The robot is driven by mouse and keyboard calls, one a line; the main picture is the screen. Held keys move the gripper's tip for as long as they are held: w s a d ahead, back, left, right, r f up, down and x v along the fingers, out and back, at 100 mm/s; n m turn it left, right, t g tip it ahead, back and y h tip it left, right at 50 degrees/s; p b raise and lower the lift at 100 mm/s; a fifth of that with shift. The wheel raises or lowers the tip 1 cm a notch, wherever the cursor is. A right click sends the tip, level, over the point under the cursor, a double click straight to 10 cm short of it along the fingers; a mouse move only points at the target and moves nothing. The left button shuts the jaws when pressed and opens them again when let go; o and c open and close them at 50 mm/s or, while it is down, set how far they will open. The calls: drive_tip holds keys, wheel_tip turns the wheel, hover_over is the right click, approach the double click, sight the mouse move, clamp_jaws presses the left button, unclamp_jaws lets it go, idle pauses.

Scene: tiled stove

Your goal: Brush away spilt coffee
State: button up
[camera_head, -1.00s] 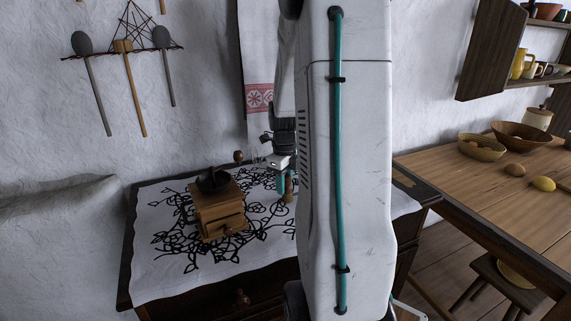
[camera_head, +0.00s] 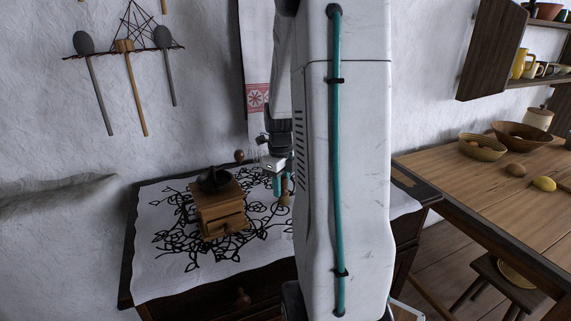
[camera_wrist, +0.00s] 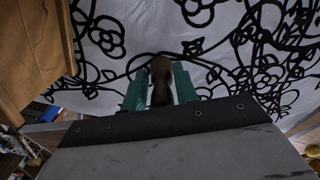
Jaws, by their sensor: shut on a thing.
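My gripper (camera_head: 281,184) has teal fingers and is over the right part of the white cloth (camera_head: 155,283), behind and to the right of the coffee mill. It is shut on a small brown brush (camera_head: 285,200), which points down toward the cloth. In the wrist view the brush (camera_wrist: 161,82) sits between the two teal fingers. I cannot tell whether its tip touches the cloth. The wooden coffee mill (camera_head: 221,213) stands on the cloth. I cannot make out spilt coffee against the black floral pattern.
The mill's dark wooden knob (camera_head: 239,156) stands up near my gripper. A towel (camera_head: 257,70) hangs on the wall behind. A wooden table (camera_head: 500,195) with bowls is at the right. My arm hides the cloth's right middle.

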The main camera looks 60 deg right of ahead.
drive_tip(key=shift+w+d, duration=0.2)
drive_tip(key=shift+w, duration=0.15)
drive_tip(key=shift+w+d+r, duration=0.1)
drive_tip(key=shift+w+d, duration=0.05)
drive_tip(key=shift+d, duration=0.05)
wheel_tip(320, 180, up, 8)
drive_tip(key=shift+a, duration=0.25)
idle(0.4)
